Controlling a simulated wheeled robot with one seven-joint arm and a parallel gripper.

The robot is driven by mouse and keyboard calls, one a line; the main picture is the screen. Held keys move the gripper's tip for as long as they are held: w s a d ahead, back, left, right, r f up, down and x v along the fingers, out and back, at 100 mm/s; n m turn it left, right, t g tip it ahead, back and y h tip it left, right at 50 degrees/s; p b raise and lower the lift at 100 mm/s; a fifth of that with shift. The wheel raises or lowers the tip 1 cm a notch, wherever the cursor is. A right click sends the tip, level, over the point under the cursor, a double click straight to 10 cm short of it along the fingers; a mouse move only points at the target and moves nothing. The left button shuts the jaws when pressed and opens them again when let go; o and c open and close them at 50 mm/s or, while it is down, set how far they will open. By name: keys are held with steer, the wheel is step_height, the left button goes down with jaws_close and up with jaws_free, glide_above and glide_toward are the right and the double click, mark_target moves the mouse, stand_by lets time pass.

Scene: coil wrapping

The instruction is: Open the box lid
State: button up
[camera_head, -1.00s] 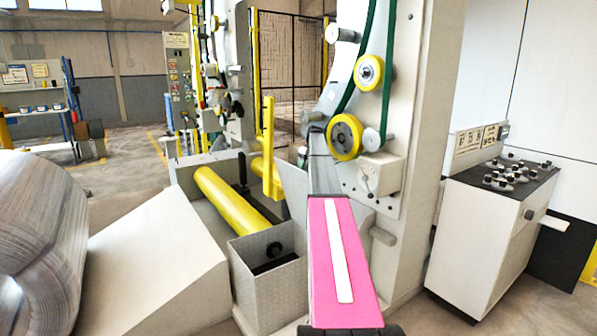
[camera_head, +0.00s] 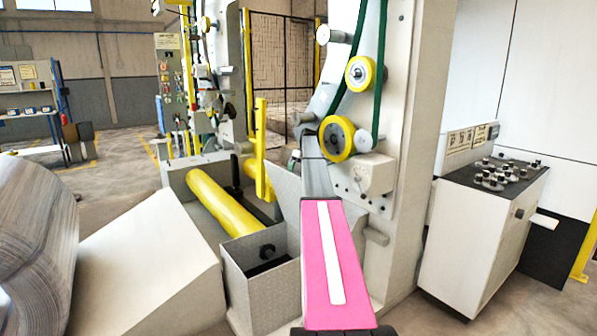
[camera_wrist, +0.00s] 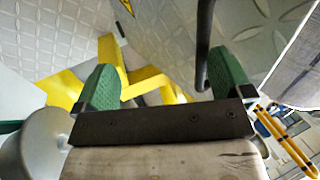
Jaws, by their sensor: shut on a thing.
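The metal box (camera_head: 258,300) with diamond-plate walls stands at lower centre in the head view, with a dark interior and a black round part at its back edge. A grey sloping panel stands beside it; I cannot tell whether this is the lid. In the wrist view, a diamond-plate panel (camera_wrist: 170,35) fills the top, with a curved black handle (camera_wrist: 203,40) in front of it. The fingers are hidden in the head view behind my pink arm link.
A yellow roller (camera_head: 222,203) and yellow post (camera_head: 262,160) are behind the box. A white sloped block (camera_head: 145,265) and a large coil (camera_head: 35,235) stand left. The machine column (camera_head: 415,150) and control console (camera_head: 480,230) are right. Open floor shows at back left.

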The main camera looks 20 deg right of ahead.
steer(key=shift+s+d, duration=0.1)
steer(key=shift+d, duration=0.3)
steer(key=shift+c, duration=1.3)
steer(key=shift+d+r, duration=0.2)
steer(key=shift+r, duration=0.35)
steer(key=c, duration=0.5)
steer(key=v, duration=0.9)
steer(key=shift+a+r, duration=0.25)
steer(key=shift+a, duration=0.1)
